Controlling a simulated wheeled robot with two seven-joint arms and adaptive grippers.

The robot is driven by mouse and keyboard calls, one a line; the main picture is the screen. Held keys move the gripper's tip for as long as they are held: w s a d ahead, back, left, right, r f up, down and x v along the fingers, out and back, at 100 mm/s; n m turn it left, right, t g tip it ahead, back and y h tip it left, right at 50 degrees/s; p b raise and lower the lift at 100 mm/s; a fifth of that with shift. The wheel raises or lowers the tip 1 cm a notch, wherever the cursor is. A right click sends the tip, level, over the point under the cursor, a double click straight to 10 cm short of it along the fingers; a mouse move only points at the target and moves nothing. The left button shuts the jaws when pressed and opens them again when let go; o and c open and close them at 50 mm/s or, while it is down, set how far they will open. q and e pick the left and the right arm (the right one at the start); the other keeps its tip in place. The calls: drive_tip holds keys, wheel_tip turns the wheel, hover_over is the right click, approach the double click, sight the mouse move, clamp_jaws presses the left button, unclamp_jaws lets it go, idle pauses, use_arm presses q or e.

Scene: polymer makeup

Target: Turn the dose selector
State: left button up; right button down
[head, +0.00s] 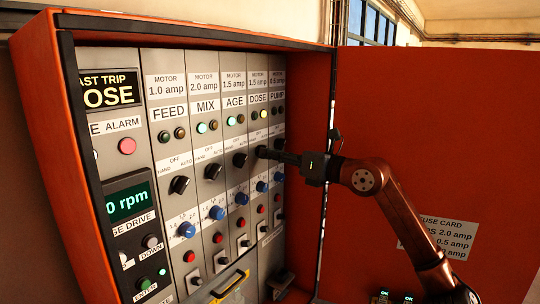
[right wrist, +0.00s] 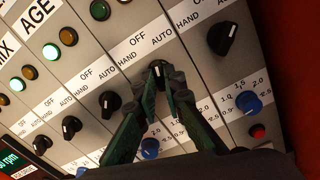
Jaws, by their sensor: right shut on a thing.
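The dose selector (right wrist: 158,71) is a black knob in the DOSE column, with OFF, HAND and AUTO marked around it. My right gripper (right wrist: 161,78) is shut on it, a finger on each side. A pale mark shows on the knob, but the fingers hide enough that I cannot tell its setting. In the head view my right gripper (head: 268,153) reaches in from the right to the knob, under the DOSE label (head: 259,98). My left gripper is not in view.
Similar black selectors sit close by, AGE (head: 239,160) on the left and PUMP (right wrist: 222,38) on the right. Blue dials (head: 217,213) and red buttons lie below. The orange cabinet door (head: 420,110) stands open to the right, behind my right arm.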

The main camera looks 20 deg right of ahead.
drive_tip(key=shift+n, duration=1.5)
drive_tip(key=c, duration=2)
unclamp_jaws()
drive_tip(key=v, duration=1.2)
drive_tip(key=shift+d, duration=0.1)
